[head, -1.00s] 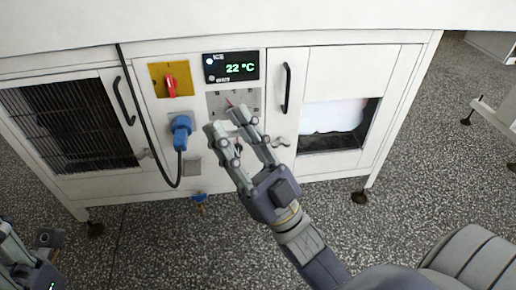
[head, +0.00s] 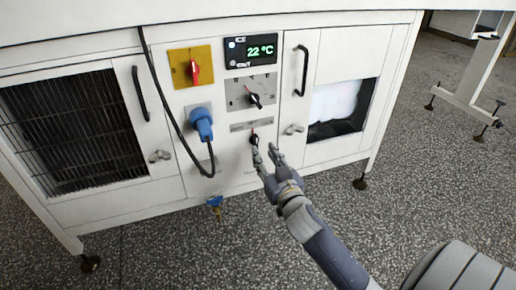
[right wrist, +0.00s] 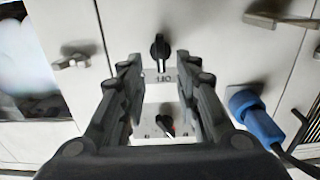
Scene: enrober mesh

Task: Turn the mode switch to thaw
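The white machine's panel has two black rotary knobs. The lower knob (head: 254,140) sits under a narrow grey label plate (head: 242,127); the upper knob (head: 256,99) sits on a larger grey scale plate (head: 240,87). Labels are too small to tell which is the mode switch. My right gripper (head: 265,151) is open and empty, its fingertips just below and right of the lower knob. In the right wrist view, upside down to the head view, the lower knob (right wrist: 160,48) shows between the spread fingers, apparently untouched. My left gripper is out of view.
A display (head: 251,50) reads 22 °C, with a light lit beside "ICE". A red switch (head: 194,71) on a yellow plate and a blue plug (head: 201,124) with a black cable are left of the knobs. Door handles (head: 301,70) and latches (head: 293,129) protrude nearby.

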